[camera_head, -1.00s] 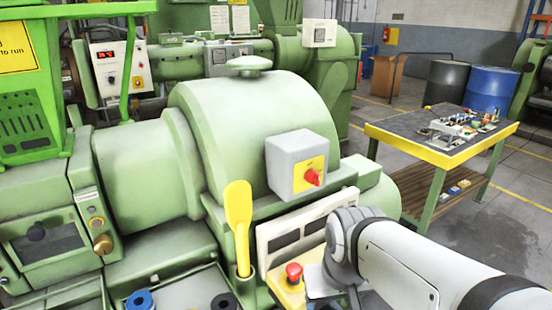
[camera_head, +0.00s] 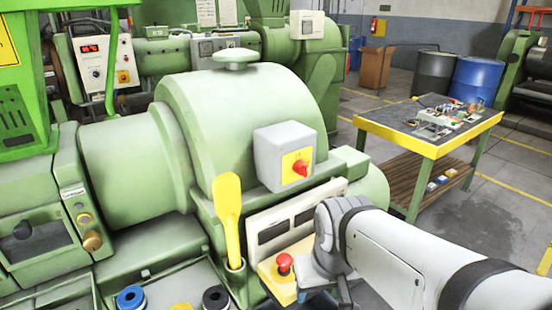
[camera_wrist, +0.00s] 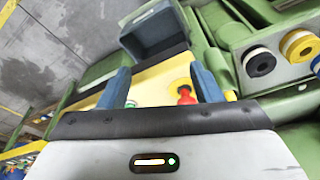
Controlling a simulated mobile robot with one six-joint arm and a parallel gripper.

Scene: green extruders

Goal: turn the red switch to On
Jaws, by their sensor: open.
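The red switch (camera_head: 300,169) is a knob on a yellow plate, on the front of a grey box (camera_head: 270,155) fixed to the green machine. The text on the plate is too small to read. My arm reaches in from the lower right, below and to the right of the box, and does not touch it. My gripper (camera_wrist: 160,68) shows in the wrist view with its two blue fingers apart and nothing held. A red push button (camera_wrist: 185,95) on a yellow panel shows behind the fingers. I cannot make out the red switch in the wrist view.
The red push button also shows in the head view (camera_head: 284,263), just left of my wrist. A yellow paddle-shaped handle (camera_head: 228,205) stands left of the grey box. A yellow-edged table (camera_head: 430,148) with small parts stands at right. The space above my arm is open.

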